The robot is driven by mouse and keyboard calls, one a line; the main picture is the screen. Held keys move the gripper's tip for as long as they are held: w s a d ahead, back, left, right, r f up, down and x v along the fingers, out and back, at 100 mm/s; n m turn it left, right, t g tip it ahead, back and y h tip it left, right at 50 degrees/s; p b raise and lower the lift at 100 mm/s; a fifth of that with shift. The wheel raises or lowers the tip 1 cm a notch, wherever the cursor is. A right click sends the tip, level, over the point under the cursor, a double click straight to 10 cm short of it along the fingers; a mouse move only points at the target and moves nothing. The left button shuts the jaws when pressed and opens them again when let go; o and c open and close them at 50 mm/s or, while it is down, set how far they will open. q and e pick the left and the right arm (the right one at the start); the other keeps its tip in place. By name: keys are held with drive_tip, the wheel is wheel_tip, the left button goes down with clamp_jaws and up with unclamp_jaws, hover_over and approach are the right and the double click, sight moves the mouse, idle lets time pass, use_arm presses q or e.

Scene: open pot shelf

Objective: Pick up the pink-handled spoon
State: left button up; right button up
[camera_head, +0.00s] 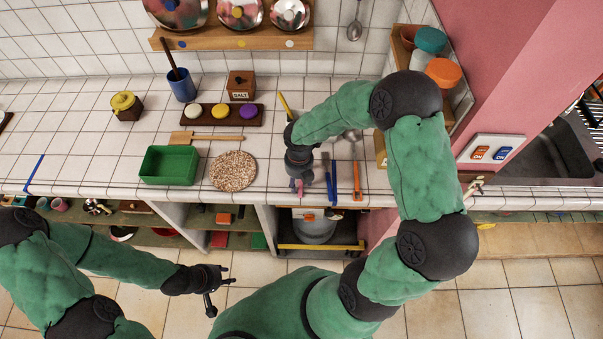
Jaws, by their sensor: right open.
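A small pink piece (299,187) shows at the counter's front edge, just below my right gripper. It looks like the handle of the pink-handled spoon; the rest of the spoon is hidden by the gripper and arm. My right gripper (301,177) points down over this handle with its jaws open. I cannot tell whether the fingers touch it. A blue-handled utensil (333,182) and an orange-handled utensil (357,182) lie just to the right. My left gripper (222,295) is open and empty, over the floor in front of the counter.
A round speckled board (233,171), a green tray (170,148) and a wooden spatula (206,137) lie left of the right gripper. Behind are a dark tray with coloured pieces (208,122), a salt box (241,82) and a blue cup (182,90). Open shelves are below the counter.

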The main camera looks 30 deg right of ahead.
drive_tip(key=shift+f, duration=0.15)
clamp_jaws()
idle(0.4)
drive_tip(key=shift+r, duration=0.65)
wheel_tip(320, 180, up, 2)
drive_tip(key=shift+s+a+r+p, duration=0.1)
drive_tip(key=shift+r+p, duration=0.15)
drive_tip(key=shift+p, duration=0.35)
drive_tip(key=s+a+r+p, duration=0.2)
drive_tip(key=s+a+r, duration=0.7)
drive_tip(key=shift+s+a, duration=0.35)
drive_tip(key=shift+s, duration=0.05)
drive_tip(key=shift+r, duration=0.1)
